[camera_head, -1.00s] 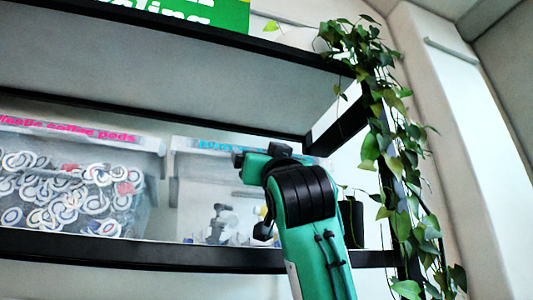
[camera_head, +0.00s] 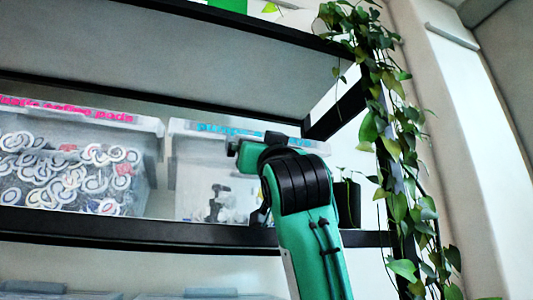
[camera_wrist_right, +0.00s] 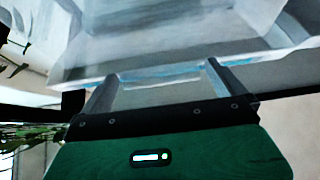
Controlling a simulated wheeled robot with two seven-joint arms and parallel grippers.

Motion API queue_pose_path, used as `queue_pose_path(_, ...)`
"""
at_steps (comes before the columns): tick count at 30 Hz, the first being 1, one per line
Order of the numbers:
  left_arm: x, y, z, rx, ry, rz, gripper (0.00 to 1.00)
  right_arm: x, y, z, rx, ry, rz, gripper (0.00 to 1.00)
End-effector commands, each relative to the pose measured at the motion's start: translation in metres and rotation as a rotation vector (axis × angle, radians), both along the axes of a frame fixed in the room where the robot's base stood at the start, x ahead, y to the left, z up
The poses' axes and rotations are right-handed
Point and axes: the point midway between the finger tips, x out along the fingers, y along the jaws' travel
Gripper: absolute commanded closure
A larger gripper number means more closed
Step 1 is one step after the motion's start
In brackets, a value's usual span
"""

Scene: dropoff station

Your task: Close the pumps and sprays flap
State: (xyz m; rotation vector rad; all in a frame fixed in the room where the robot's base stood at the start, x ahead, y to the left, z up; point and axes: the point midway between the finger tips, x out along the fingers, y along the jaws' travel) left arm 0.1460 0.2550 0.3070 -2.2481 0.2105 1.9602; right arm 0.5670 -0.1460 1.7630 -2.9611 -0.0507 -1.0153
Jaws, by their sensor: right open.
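The pumps and sprays bin (camera_head: 190,180) is a clear box with a blue label on its upper front, standing on the middle shelf. Small white and grey parts show inside it. I cannot tell how far its flap is open, as my right arm hides the right part of the bin. My right gripper (camera_head: 232,146) is in front of the bin's upper front, just below the label. In the right wrist view, my right gripper (camera_wrist_right: 160,78) is open with nothing between its fingers, and a pale clear bin panel (camera_wrist_right: 180,55) lies just beyond the fingertips. Contact is unclear. My left gripper is out of view.
A bin of plastic coffee pods (camera_head: 75,180) with a pink label stands to the left. A trailing plant (camera_head: 385,130) hangs along the shelf's right post. A dark pot (camera_head: 347,203) is right of my arm. The black shelf edge (camera_head: 120,232) runs below the bins.

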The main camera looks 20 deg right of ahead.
Motion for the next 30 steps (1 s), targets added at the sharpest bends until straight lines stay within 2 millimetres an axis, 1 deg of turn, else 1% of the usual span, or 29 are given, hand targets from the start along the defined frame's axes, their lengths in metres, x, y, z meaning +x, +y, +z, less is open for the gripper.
queue_pose_path(3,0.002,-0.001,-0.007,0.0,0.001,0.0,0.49,-0.012,0.0,-0.012,0.0,-0.004,0.001,0.0)
queue_pose_path(8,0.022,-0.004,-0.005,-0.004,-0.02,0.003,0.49,-0.039,-0.001,-0.036,0.0,-0.003,0.002,0.0)
queue_pose_path(12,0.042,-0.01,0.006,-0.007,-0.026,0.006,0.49,-0.057,-0.002,-0.049,0.0,-0.001,0.002,0.0)
queue_pose_path(18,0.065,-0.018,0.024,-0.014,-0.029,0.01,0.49,-0.08,-0.002,-0.068,0.0,0.001,0.002,0.0)
queue_pose_path(24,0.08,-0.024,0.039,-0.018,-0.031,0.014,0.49,-0.096,-0.003,-0.08,-0.001,0.002,0.002,0.0)
queue_pose_path(30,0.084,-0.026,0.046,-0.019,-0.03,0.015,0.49,-0.102,-0.003,-0.085,-0.001,0.004,0.002,0.0)
